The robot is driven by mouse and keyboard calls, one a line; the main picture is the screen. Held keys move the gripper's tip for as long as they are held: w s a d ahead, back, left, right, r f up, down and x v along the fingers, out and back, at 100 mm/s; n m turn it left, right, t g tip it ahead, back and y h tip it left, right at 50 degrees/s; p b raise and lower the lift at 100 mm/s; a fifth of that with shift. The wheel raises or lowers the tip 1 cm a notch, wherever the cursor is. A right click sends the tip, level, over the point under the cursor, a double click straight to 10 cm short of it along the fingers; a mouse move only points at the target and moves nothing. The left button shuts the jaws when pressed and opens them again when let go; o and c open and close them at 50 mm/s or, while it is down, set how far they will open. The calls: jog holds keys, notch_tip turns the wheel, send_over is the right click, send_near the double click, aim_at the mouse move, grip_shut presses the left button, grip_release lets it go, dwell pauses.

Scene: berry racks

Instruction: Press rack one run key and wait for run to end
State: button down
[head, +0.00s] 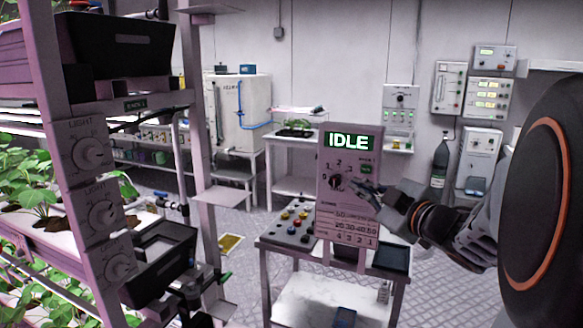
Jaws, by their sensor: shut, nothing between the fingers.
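A pale control box (329,215) stands upright on a small table in the middle of the head view. Its display (348,142) reads IDLE in light letters on dark green. Below the display are a dark round selector knob (337,183) with small numbers around it, and a small green key (367,168) at the right; the key's lettering is too small to read. My gripper (360,187) is shut and empty. It reaches in from the right, its tips in front of the box, just below the green key and right of the knob. I cannot tell whether they touch the box.
A plant rack (45,50) with several light dials (93,153) fills the left side. The small table (272,243) also bears a button panel (296,228) and a dark tray (391,258). A white tank (238,100) and wall instruments (487,93) are behind. The floor (240,222) between is mostly open.

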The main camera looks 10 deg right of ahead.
aim_at(367, 174)
jog(key=w+d, duration=0.1)
jog(key=w, duration=0.1)
jog(key=w+d, duration=0.2)
jog(key=w+d+p, duration=0.1)
jog(key=w, duration=0.1)
jog(key=shift+w+d, duration=0.3)
jog(key=shift+w, duration=0.05)
jog(key=shift+w, duration=0.1)
dwell(1.2)
jog(key=shift+w+d, duration=0.2)
jog(key=shift+w, duration=0.05)
jog(key=shift+w+d, duration=0.3)
jog(key=shift+w, duration=0.1)
dwell(0.8)
jog(key=shift+s+a, duration=0.5)
jog(key=shift+s, duration=0.25)
jog(key=s+a, duration=0.1)
jog(key=s, duration=0.1)
jog(key=s+a+b, duration=0.1)
jog(key=s, duration=0.1)
jog(key=shift+a, duration=0.4)
